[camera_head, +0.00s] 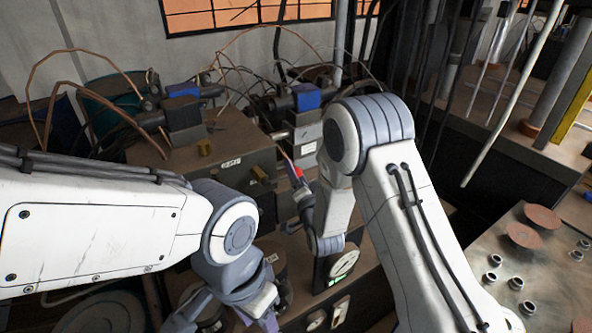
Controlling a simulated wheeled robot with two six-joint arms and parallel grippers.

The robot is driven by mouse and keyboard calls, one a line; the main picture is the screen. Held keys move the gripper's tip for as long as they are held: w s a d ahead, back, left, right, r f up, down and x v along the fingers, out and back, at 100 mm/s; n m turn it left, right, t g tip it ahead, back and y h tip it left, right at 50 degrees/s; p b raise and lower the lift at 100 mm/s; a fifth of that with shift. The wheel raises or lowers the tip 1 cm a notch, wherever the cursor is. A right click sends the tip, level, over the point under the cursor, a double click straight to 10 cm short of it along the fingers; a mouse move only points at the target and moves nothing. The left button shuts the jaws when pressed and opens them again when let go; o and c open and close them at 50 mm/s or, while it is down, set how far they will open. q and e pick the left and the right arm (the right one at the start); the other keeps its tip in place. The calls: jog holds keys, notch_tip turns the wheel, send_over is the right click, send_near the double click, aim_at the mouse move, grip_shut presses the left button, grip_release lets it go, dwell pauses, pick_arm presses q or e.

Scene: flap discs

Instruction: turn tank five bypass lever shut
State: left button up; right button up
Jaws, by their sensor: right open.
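A small red handle (296,171), which looks like a lever, shows beside the brown tank block (215,145). The block has a small white label (230,163) that is too small to read. My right gripper (300,190) is open, close to the red handle. I cannot tell whether they touch, and my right forearm hides part of this area. My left gripper (225,318) is low in the picture. Its fingertips are cut off by the bottom edge.
A metal table (540,270) at the right holds reddish flap discs (542,216) and several small metal rings. A pale rod (505,110) slants down at the right.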

jog(key=shift+w, duration=0.15)
grip_shut()
dwell(1.4)
